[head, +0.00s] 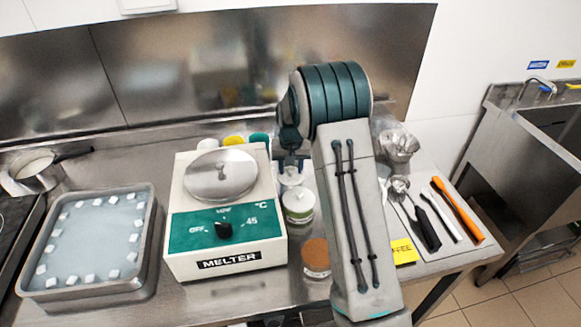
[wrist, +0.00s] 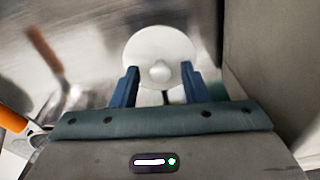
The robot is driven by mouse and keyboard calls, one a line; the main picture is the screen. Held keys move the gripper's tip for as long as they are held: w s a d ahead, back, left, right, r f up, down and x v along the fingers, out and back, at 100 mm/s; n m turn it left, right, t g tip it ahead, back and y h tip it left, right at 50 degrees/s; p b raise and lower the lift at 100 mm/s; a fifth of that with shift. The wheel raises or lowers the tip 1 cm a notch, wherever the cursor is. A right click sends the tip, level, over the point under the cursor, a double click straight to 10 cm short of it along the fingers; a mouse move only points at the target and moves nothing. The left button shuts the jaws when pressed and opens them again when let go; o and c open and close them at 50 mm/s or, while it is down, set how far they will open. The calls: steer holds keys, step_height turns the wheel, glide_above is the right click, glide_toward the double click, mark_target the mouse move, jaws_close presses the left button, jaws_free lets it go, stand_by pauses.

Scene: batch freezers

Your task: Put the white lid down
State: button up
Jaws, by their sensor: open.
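The white lid (wrist: 160,42) is a round disc with a small knob in the middle. In the wrist view it lies just beyond my gripper (wrist: 160,75), whose two blue fingers are open on either side of the knob with gaps showing. In the head view the lid (head: 291,178) shows small under my gripper (head: 291,163), partly hidden by the fingers and just behind a jar with a green label. I cannot tell exactly what the lid rests on.
The melter (head: 222,215) stands close left of my gripper. The green-labelled jar (head: 298,206) and a brown-topped jar (head: 316,256) stand in front. A tray of white cubes (head: 90,240) is at left. Utensils, including an orange-handled one (head: 458,208), lie at right.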

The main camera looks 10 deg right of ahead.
mark_target(291, 180)
step_height(291, 180, up, 12)
steer(key=s+b, duration=0.2)
steer(key=s+r, duration=0.4)
steer(key=s, duration=0.4)
steer(key=s+r, duration=0.3)
steer(key=s, duration=0.4)
steer(key=s+f+n+t, duration=0.1)
steer(key=s+f, duration=0.1)
steer(key=s, duration=1.6)
steer(key=shift+f+n+t, duration=0.25)
steer(key=shift+n+t, duration=0.05)
steer(key=shift+t, duration=0.1)
steer(key=shift+a, duration=0.1)
steer(key=shift+c, duration=0.5)
